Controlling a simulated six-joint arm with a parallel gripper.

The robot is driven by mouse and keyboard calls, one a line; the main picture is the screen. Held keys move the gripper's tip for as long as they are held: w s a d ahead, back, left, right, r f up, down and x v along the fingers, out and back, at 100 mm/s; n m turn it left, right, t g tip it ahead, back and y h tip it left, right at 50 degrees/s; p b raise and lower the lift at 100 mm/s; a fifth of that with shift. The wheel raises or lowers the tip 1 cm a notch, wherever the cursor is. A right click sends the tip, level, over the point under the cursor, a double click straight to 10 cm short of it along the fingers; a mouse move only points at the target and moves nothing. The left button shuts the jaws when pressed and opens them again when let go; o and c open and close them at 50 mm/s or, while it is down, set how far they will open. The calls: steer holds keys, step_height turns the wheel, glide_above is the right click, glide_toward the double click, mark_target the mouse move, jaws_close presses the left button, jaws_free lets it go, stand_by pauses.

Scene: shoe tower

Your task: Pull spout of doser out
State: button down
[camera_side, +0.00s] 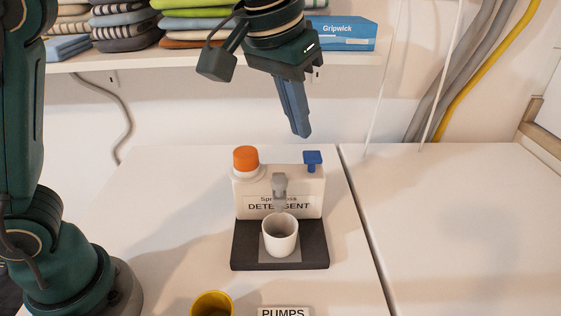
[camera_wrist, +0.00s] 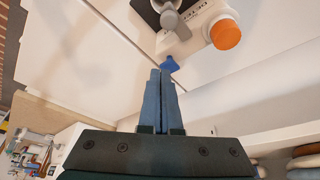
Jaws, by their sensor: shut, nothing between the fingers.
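The detergent doser (camera_side: 300,193) is a white box with an orange cap (camera_side: 245,158) at left and a blue knob (camera_side: 312,160) at right on top. Its grey spout (camera_side: 280,190) is on the front, above a white cup (camera_side: 281,236). My gripper (camera_side: 301,134) is shut and empty, above and behind the doser near the blue knob, not touching it in the side view. In the wrist view, the fingers of my gripper (camera_wrist: 160,74) point toward the blue knob (camera_wrist: 171,64). The spout (camera_wrist: 172,20) and orange cap (camera_wrist: 226,34) also show there.
The doser and cup stand on a dark base (camera_side: 243,255). A yellow cup (camera_side: 212,304) and a PUMPS label (camera_side: 284,312) are at the front edge of the view. A shelf (camera_side: 210,60) with folded cloths (camera_side: 125,25) and a blue box (camera_side: 343,34) is behind. The right tabletop is clear.

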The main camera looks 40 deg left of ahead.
steer(key=shift+v, duration=1.8)
